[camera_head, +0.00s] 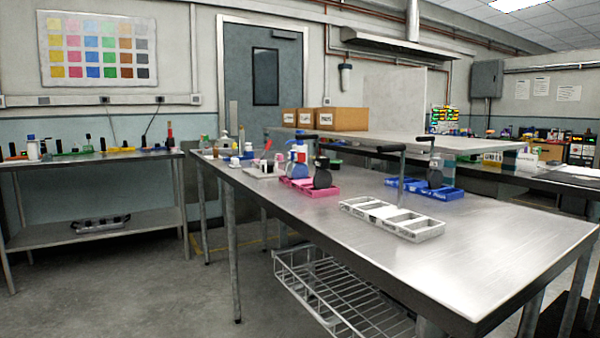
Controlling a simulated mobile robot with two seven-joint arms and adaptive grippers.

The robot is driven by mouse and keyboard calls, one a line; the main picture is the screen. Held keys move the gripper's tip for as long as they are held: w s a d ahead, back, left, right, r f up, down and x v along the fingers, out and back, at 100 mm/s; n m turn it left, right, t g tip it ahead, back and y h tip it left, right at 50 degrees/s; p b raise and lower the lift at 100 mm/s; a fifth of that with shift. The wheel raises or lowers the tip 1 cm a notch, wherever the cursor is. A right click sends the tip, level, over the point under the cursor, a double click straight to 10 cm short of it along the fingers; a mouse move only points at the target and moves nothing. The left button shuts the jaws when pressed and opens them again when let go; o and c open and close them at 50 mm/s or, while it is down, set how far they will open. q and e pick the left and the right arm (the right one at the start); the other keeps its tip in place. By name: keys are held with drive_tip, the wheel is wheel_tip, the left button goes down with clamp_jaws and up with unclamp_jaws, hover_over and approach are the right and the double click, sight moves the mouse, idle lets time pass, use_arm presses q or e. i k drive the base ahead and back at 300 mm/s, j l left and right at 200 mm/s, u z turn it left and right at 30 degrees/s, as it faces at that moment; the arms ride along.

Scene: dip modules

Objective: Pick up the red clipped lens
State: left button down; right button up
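I cannot make out a red clipped lens for certain. A small red item (267,145) shows near the far end of the steel table (500,240), but it is too small to identify. A pink tray (322,191) on the table holds a dark rounded piece (322,179). A blue tray (448,194) farther right holds another dark rounded piece (435,178). A white tray with several compartments (408,223) lies nearer, in the middle of the table. Neither of my grippers is in view.
A spray bottle (298,151) stands behind the pink tray. Upright posts with black handles (389,149) rise near the trays. A wire basket (345,300) hangs under the table. The table's near right part is clear. A side bench (90,157) stands at left, with open floor between.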

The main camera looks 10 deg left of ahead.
sight(300, 171)
drive_tip(key=i+j+z, duration=0.1)
drive_tip(key=j, duration=0.25)
drive_tip(key=i+j+z, duration=0.1)
drive_tip(key=j, duration=0.25)
drive_tip(key=i+j, duration=0.15)
drive_tip(key=j, duration=0.2)
drive_tip(key=i+j+z, duration=0.15)
drive_tip(key=j, duration=0.2)
drive_tip(key=i+j+z, duration=0.4)
drive_tip(key=j, duration=0.7)
drive_tip(key=i+j+z, duration=0.1)
drive_tip(key=j+z, duration=0.35)
drive_tip(key=j, duration=0.65)
drive_tip(key=j+z, duration=0.4)
drive_tip(key=j, duration=0.75)
